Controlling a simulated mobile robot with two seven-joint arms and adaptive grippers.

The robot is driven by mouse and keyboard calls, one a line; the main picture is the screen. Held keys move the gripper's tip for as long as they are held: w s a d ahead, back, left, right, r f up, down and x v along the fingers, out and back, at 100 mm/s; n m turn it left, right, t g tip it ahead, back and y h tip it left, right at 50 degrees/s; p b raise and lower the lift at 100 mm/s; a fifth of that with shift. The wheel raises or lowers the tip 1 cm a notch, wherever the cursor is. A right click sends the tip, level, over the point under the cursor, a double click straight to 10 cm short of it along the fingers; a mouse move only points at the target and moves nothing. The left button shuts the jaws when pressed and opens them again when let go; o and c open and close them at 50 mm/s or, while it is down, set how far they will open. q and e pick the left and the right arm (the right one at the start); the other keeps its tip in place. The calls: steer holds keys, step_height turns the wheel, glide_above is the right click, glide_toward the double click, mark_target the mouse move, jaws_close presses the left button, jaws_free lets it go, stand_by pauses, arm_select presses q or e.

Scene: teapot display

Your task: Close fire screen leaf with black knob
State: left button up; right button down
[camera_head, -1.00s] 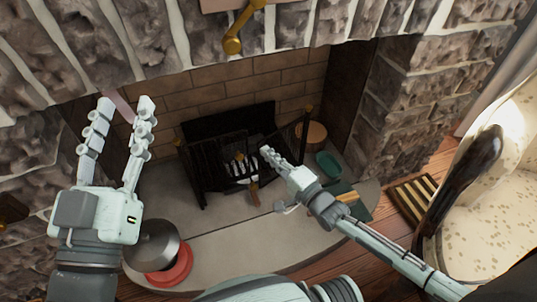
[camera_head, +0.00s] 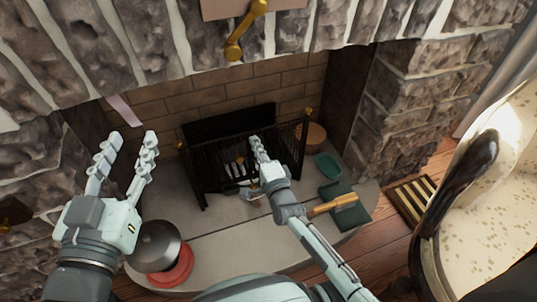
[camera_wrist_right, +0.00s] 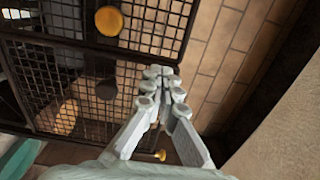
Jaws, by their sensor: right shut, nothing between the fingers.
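The black mesh fire screen (camera_head: 212,165) stands in the fireplace opening. Its right-hand mesh leaf (camera_head: 287,150) is partly behind my right gripper (camera_head: 256,145). In the right wrist view the mesh (camera_wrist_right: 60,75) fills the left side, with a dark round knob (camera_wrist_right: 107,91) and a gold knob (camera_wrist_right: 109,20). My right gripper (camera_wrist_right: 160,75) is shut and empty, its tips close to the mesh frame's edge; I cannot tell if they touch. My left gripper (camera_head: 125,145) is open and empty, left of the screen.
A grey-lidded pot (camera_head: 157,243) sits over a red round piece (camera_head: 175,272) on the hearth. A green dish (camera_head: 328,166), a dark green item (camera_head: 348,200) and a wooden handle (camera_head: 333,204) lie at right. A cream armchair (camera_head: 495,190) stands far right.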

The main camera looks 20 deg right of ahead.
steer(key=shift+w+a+m+h, duration=0.15)
steer(key=shift+w+m+h, duration=0.2)
steer(key=shift+h, duration=0.15)
arm_select(q)
steer(key=shift+r, duration=0.1)
